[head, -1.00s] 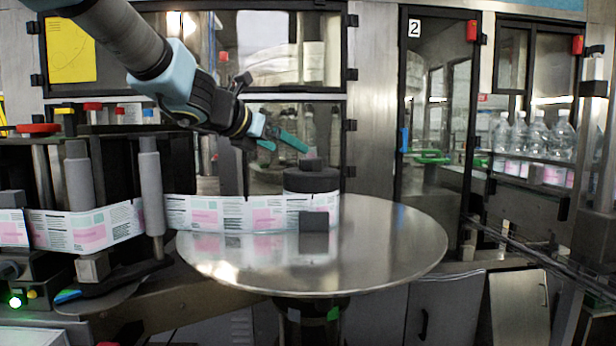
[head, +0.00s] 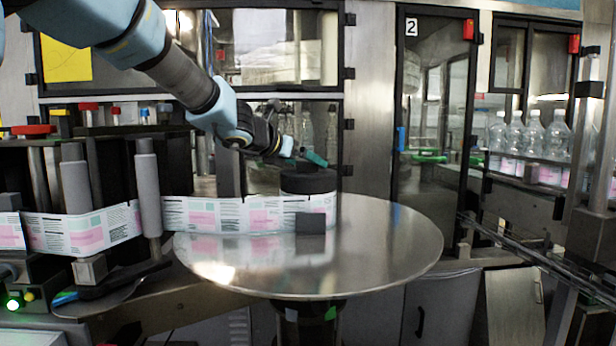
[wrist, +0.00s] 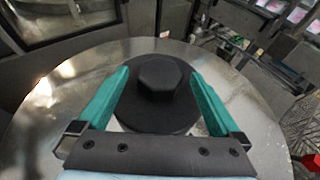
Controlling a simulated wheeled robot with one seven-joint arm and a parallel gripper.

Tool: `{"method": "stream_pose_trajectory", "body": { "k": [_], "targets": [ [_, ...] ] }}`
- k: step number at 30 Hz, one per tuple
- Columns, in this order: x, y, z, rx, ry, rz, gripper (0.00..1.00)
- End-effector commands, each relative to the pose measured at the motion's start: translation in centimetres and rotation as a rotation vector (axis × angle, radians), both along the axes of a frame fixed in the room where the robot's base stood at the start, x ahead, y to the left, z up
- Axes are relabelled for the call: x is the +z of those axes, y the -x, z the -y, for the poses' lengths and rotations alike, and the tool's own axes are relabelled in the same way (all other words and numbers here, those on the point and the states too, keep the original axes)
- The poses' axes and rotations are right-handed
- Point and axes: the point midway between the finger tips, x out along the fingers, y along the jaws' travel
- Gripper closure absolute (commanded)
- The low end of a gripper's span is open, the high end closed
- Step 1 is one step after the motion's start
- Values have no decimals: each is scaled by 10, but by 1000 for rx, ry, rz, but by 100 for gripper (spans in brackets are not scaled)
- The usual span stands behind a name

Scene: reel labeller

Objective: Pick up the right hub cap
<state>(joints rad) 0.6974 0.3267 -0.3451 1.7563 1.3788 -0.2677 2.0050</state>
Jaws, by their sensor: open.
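A black hexagonal hub cap (wrist: 160,78) sits on top of a round black hub (wrist: 150,116) in the wrist view. In the head view the black hub (head: 308,182) stands on the round steel table, and its cap is hard to make out behind my gripper. My gripper (head: 304,160) is just above the hub. In the wrist view its teal fingers (wrist: 160,74) are open, one on each side of the cap. I see no contact with the cap. Only one such cap is clear, so I cannot tell a left one from a right one.
The steel table (head: 390,240) is clear on its right side. A printed label web (head: 220,215) runs from the rollers (head: 148,190) at left to the hub. A cabinet with windows (head: 290,50) stands behind.

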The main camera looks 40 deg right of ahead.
Motion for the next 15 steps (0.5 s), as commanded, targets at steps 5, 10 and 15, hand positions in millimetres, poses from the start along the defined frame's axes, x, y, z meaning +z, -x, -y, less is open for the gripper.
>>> {"method": "stream_pose_trajectory", "body": {
  "k": [5,10,15],
  "targets": [
    [0,0,0,0,0,0,14],
    [0,0,0,0,0,0,33],
    [0,0,0,0,0,0,52]
  ]
}}
